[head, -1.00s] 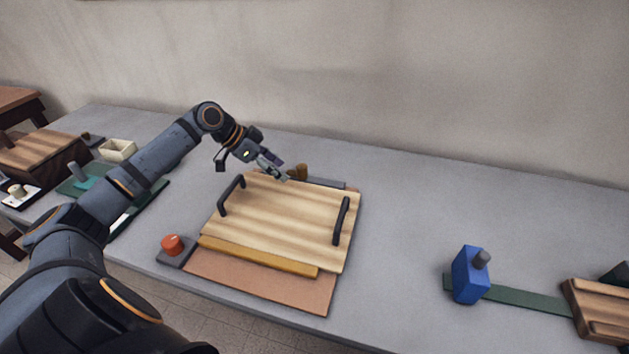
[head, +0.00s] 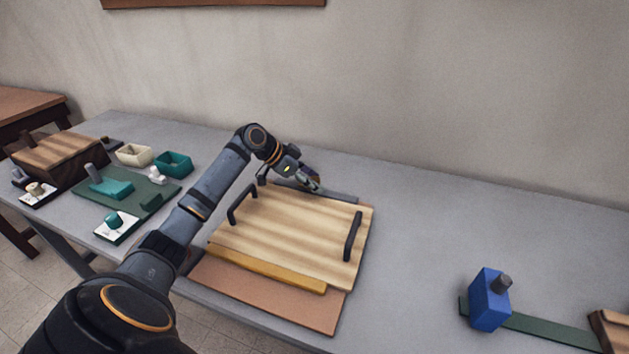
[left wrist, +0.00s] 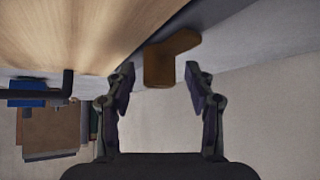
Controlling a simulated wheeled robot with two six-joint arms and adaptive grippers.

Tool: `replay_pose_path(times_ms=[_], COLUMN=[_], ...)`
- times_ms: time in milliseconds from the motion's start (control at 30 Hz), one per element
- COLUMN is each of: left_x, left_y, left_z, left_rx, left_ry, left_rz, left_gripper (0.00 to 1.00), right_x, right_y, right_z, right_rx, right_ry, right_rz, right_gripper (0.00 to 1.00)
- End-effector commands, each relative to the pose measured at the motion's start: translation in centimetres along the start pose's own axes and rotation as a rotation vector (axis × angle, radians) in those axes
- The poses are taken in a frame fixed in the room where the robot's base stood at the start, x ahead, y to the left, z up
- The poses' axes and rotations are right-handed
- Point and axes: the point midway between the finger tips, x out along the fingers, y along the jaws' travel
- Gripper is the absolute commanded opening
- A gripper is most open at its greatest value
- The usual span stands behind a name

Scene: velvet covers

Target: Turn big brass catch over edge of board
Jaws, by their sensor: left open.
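The light striped wooden board (head: 290,235) lies on the table with a black handle at its left side and another at its right. The brass catch (left wrist: 165,62) shows in the left wrist view, at the board's edge beside a dark grey strip. In the head view my left gripper (head: 312,184) is over the board's far edge and hides the catch. The gripper is open, its two fingers on either side of the catch in the left wrist view (left wrist: 160,90). I cannot tell whether they touch it. My right gripper is not in view.
A yellow bar (head: 268,267) runs along the board's near edge, above a brown base sheet (head: 270,295). A blue block (head: 488,300) stands on a green strip at right. Small trays (head: 172,164) and a green plate stand at left. The table between board and blue block is clear.

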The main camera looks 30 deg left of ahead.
Motion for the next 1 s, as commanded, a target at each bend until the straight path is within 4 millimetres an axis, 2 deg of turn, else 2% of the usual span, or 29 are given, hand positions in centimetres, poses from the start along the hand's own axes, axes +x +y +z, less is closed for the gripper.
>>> replay_pose_path(times_ms=[333, 733, 933, 1000], left_x=[0.58, 0.56, 0.48, 0.41], left_y=[0.01, 0.01, 0.03, 0.05], left_z=[-0.04, -0.02, -0.07, -0.11], left_rx=[0.001, 0.001, -0.008, -0.019], left_ry=[0.0, 0.0, -0.001, -0.002], left_rz=[0.0, 0.0, -0.009, -0.02], left_gripper=[0.54, 0.0, 0.0, 0.0], right_x=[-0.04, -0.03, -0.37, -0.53], right_y=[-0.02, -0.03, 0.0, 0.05], right_z=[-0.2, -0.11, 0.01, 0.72], right_rx=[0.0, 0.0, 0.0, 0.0], right_ry=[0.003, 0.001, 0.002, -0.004], right_rz=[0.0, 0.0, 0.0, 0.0], right_gripper=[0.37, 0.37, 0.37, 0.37])
